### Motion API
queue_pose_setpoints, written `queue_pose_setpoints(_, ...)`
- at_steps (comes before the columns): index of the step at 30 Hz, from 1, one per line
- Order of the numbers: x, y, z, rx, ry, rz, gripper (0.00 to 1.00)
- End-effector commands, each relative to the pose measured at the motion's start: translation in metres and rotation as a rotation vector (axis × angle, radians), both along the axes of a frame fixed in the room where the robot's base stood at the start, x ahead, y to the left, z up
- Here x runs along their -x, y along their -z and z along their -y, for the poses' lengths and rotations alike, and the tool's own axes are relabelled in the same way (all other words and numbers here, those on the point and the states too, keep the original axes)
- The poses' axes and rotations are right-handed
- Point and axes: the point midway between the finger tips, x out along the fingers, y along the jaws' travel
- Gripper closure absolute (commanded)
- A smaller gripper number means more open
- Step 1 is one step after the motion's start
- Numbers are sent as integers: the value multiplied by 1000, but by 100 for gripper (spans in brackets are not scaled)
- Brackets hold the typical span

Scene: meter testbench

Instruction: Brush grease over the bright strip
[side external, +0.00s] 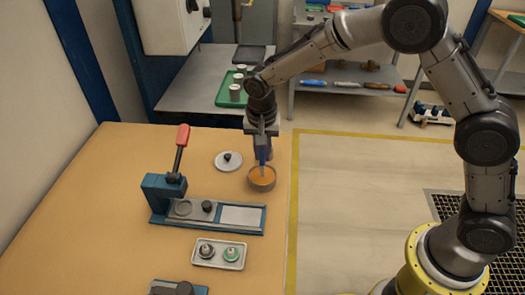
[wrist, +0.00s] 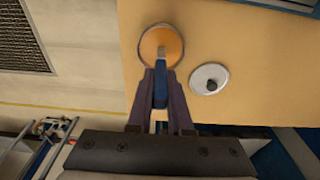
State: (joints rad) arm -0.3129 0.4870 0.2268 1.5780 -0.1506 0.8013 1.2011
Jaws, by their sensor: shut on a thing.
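My gripper (side external: 262,146) is shut on a blue-handled brush (side external: 262,157) and points down over a round tin of orange-brown grease (side external: 262,178). In the wrist view the brush (wrist: 160,88) sits between the fingers and its tip lies over the grease tin (wrist: 161,46). I cannot tell how deep the tip reaches into the grease. The bright strip (side external: 242,216) is a pale rectangular plate at the right end of a blue-grey bench fixture (side external: 160,196), in front of the tin. The fixture has a red-handled lever (side external: 182,136) standing up at its left end.
A round lid with a dark knob (side external: 228,160) lies left of the tin. A small tray (side external: 219,253) with two knobbed parts stands in front of the fixture. Another blue device (side external: 178,288) is cut off at the front edge. The table's right edge runs close to the tin.

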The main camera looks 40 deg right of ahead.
Motion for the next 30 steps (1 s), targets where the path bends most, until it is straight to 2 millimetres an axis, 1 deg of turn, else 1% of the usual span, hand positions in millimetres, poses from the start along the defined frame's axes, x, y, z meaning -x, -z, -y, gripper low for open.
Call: queue_pose_setpoints(30, 0, 9, 0, 0, 0, 0, 100)
